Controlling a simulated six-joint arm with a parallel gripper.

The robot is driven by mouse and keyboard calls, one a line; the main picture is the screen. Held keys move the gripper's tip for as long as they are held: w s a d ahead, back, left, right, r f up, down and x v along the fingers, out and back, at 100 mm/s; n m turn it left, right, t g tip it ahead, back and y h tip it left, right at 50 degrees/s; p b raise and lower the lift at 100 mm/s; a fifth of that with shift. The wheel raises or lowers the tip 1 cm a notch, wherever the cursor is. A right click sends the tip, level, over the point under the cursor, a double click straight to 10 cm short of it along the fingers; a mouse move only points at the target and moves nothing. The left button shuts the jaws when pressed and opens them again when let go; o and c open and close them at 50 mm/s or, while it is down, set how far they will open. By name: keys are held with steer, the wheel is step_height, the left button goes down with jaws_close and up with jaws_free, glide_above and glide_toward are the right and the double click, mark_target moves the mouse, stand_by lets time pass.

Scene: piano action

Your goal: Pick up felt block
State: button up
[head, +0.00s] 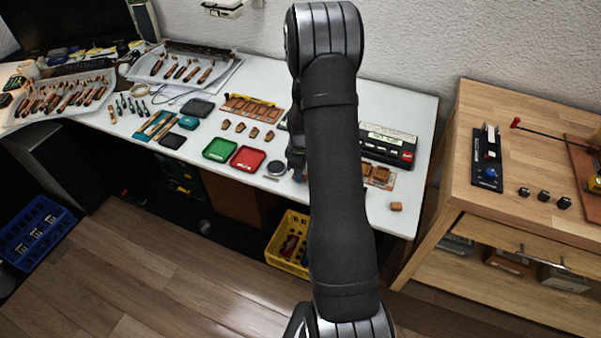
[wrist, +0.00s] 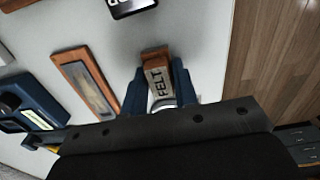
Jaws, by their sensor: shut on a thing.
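The felt block (wrist: 158,80) is a small block with a brown end and a pale face lettered FELT, in the middle of the wrist view. My gripper (wrist: 158,88) has one dark blue finger on each side of it and is shut on it. The white table top (wrist: 110,55) shows around the block; I cannot tell whether the block touches it or is held above it. In the head view my arm covers much of the table's middle, and the block cannot be made out there.
A framed wooden piece (wrist: 85,82) and a dark blue device (wrist: 25,105) lie left of the block. A green tray (head: 219,149) and a red tray (head: 247,158) sit near the table's front edge. A small orange-brown block (head: 396,206) lies near the right corner. A wooden bench (head: 480,185) stands right.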

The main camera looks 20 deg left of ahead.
steer(key=shift+r, duration=0.6)
steer(key=r, duration=0.2)
steer(key=d+r, duration=0.1)
steer(key=shift+d+r, duration=0.15)
steer(key=shift+r, duration=0.2)
steer(key=d+r, duration=0.6)
steer(key=d, duration=0.4)
steer(key=shift+s+d, duration=0.15)
steer(key=shift+d, duration=0.05)
